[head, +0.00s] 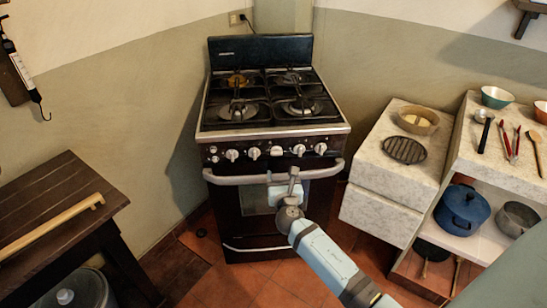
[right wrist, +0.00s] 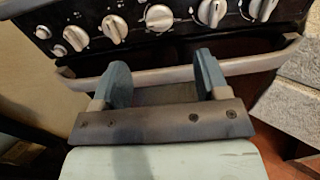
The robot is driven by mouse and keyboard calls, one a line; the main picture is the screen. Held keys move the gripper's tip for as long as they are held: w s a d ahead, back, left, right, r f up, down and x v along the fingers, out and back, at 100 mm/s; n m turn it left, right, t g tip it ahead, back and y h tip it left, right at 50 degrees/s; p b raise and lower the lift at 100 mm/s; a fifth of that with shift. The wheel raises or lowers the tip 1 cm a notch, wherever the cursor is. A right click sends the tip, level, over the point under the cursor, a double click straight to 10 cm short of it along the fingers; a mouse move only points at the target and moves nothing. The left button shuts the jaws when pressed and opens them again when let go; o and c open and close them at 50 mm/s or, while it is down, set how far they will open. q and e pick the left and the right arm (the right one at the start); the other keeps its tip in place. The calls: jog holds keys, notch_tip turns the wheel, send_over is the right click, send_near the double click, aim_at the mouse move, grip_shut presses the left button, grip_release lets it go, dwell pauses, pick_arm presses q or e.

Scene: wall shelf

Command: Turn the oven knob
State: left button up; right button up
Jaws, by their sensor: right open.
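The oven (head: 268,190) is a dark stove with a row of white knobs on its front panel. The knobs include a left one (head: 232,155), a middle one (head: 276,151) and a right one (head: 320,149). In the right wrist view the middle knob (right wrist: 159,18) and a knob to its right (right wrist: 211,12) show above the oven's handle bar (right wrist: 150,78). My right gripper (head: 294,178) is in front of the oven door near the handle, below the knobs. In the right wrist view its two fingers (right wrist: 162,75) are apart with nothing gripped between them. My left gripper is not seen.
Burners and grates (head: 285,92) top the stove. A stone counter (head: 386,178) stands to the right, with a blue pot (head: 462,208) on a lower shelf beyond it. A dark wooden table (head: 50,200) holds a wooden stick at the left. The floor beside the oven looks mostly clear.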

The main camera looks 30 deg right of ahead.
aim_at(277, 154)
jog(key=b+x, duration=0.1)
jog(key=x, duration=0.9)
jog(key=shift+w, duration=0.1)
jog(key=c, duration=0.9)
